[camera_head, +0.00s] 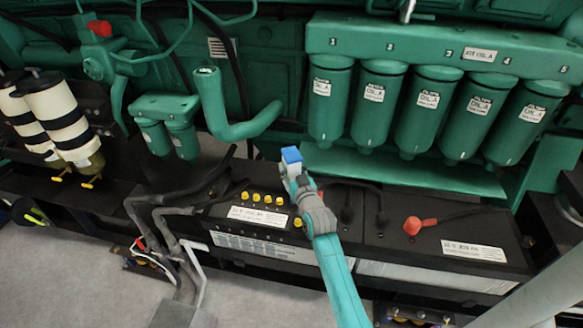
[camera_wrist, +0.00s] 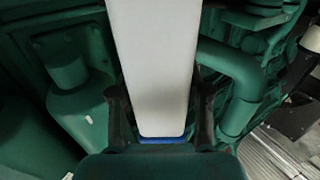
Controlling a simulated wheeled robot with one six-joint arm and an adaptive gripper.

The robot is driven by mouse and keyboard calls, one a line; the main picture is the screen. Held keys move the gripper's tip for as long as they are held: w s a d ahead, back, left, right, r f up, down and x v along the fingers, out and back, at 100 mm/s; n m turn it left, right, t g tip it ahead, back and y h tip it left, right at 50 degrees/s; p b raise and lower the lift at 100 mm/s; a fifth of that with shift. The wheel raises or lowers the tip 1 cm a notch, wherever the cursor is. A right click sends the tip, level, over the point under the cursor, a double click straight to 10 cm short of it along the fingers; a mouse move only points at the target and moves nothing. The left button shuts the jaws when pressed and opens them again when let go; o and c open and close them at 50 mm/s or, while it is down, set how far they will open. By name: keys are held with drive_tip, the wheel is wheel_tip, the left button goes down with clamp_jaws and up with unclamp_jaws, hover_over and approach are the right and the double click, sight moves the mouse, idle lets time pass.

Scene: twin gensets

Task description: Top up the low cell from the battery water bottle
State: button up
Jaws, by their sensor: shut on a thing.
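My gripper (camera_head: 303,190) is shut on the battery water bottle (camera_head: 292,168), a pale bottle with a blue end, above the left battery. In the wrist view the bottle (camera_wrist: 155,65) is a long white body between the two fingers, with a blue edge (camera_wrist: 162,140) at its lower end. The left battery (camera_head: 222,211) is black with a row of yellow cell caps (camera_head: 256,198) on top. Another yellow cap (camera_head: 298,222) shows apart from the row, beside my gripper. My gripper and arm hide part of the battery top, and I cannot tell which cell is low.
The right battery (camera_head: 480,228) has a red terminal cover (camera_head: 412,226). Black cables (camera_head: 150,203) run over the left battery's left end. A green pipe (camera_head: 222,115) and green oil filters (camera_head: 375,105) stand behind the batteries. Grey floor (camera_head: 90,270) is open at lower left.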

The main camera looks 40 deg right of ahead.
drive_tip(key=shift+f, duration=0.7)
idle(7.3)
